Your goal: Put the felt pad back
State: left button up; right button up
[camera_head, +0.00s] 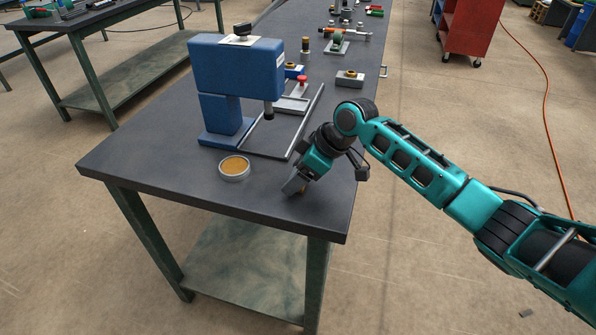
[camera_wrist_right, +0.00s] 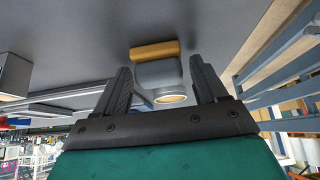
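I take the strip to be the felt pad, but cannot be sure. My right gripper (camera_wrist_right: 160,85) is open around the block, with narrow gaps at both sides. My left gripper is not in view.
A round metal tin (camera_head: 234,168) with an orange-brown inside stands left of my right gripper. A blue press (camera_head: 236,70) on a railed base stands behind. A grey block (camera_head: 350,79) and other parts lie further back on the table (camera_head: 150,150). The front left is clear.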

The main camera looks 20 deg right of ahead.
jog(key=shift+o, duration=0.5)
jog(key=shift+r, duration=0.15)
jog(key=shift+d+r, duration=0.1)
jog(key=shift+r, duration=0.15)
jog(key=p+v, duration=0.1)
jog(key=v, duration=1)
jog(key=shift+s+r, duration=0.2)
jog(key=shift+d, duration=0.2)
